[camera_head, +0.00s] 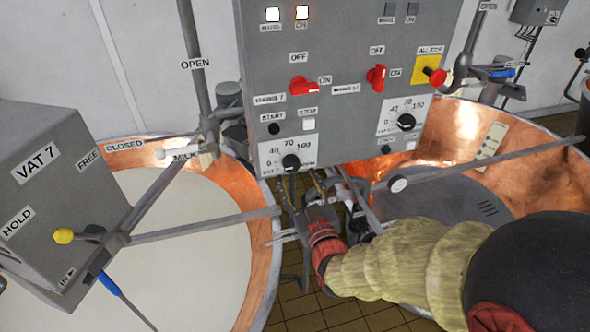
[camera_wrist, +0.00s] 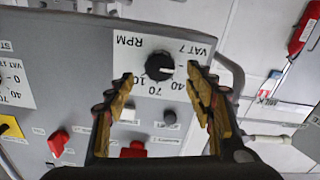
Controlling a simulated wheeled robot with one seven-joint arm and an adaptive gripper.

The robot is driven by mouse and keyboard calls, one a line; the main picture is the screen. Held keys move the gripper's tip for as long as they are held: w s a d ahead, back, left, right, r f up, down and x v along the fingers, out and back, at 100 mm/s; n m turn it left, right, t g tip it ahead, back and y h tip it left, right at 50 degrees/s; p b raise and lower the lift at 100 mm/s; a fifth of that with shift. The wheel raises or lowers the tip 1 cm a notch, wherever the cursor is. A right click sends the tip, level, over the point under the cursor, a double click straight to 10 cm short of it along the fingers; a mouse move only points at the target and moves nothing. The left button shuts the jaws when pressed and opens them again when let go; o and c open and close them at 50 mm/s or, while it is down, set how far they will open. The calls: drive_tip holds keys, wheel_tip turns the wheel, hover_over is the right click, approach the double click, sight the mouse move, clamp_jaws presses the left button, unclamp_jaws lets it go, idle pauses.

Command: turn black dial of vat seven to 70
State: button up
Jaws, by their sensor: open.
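The black dial of vat seven (camera_head: 291,163) is on a white scale plate at the lower left of the grey control panel. In the wrist view the dial (camera_wrist: 159,66) appears upside down, labelled VAT 7 and RPM. Its white mark points right there, toward the low end of the scale, below 40; the exact value is hard to read. My gripper (camera_wrist: 160,74) is open, with one yellow-padded finger on each side of the dial in that view. Contact with the dial does not show. In the head view my gripper (camera_head: 316,188) is just below the panel, its fingertips unclear.
A second black dial (camera_head: 406,122) is to the right on the panel (camera_head: 345,60). Red switches (camera_head: 303,86) and a red stop button (camera_head: 435,76) stick out above. The milk-filled vat (camera_head: 180,235) is at left, a copper vat (camera_head: 460,130) at right.

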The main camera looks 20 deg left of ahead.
sight(293, 168)
drive_tip(key=shift+p+x, duration=0.35)
drive_tip(key=shift+x, duration=1.85)
drive_tip(key=shift+c, duration=1.3)
drive_tip(key=c, duration=0.9)
